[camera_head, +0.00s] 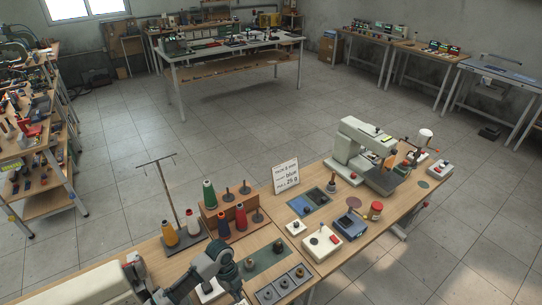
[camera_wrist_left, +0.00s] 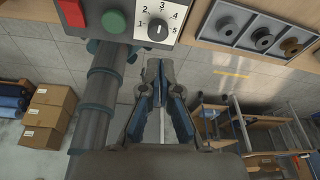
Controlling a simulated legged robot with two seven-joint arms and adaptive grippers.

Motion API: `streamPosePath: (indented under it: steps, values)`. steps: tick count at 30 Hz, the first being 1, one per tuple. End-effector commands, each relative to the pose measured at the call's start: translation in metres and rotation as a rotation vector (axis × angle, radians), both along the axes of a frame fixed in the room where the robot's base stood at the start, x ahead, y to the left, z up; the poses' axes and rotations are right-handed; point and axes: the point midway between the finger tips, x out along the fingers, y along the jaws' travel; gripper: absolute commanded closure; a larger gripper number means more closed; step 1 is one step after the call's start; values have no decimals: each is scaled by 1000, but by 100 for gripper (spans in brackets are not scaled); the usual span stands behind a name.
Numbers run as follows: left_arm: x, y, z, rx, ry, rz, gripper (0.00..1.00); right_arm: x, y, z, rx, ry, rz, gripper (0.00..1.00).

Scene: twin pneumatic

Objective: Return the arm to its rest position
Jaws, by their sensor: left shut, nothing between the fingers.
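My left arm (camera_head: 205,272) comes in at the bottom left of the head view, in front of the workbench (camera_head: 150,252). In the left wrist view my left gripper (camera_wrist_left: 160,68) is shut and empty, its two fingertips together. It is apart from the bench items there, pointing toward the bench edge. My right gripper is in neither view.
In the wrist view, a control box with a green button (camera_wrist_left: 113,21) and a numbered dial, and a grey tray (camera_wrist_left: 226,35) of round parts, sit near the fingertips. The head view shows thread cones (camera_head: 209,194), a sign (camera_head: 286,175) and a sewing machine (camera_head: 365,150).

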Motion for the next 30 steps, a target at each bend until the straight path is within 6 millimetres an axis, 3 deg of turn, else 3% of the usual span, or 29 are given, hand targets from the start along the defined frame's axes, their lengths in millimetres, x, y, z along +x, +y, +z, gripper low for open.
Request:
streamPosePath:
  steps: [8,13,18,21,30]
  values:
    - [-54,-36,-32,-46,-4,296,100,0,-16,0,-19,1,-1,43]
    - [-98,-46,-47,-95,12,695,100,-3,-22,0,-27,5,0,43]
    - [-140,-21,-50,-117,36,1217,100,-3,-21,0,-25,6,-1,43]
    - [-157,-2,-50,-111,40,1443,100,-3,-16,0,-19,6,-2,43]
    - [-203,56,-44,-72,15,1933,100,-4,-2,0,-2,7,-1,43]
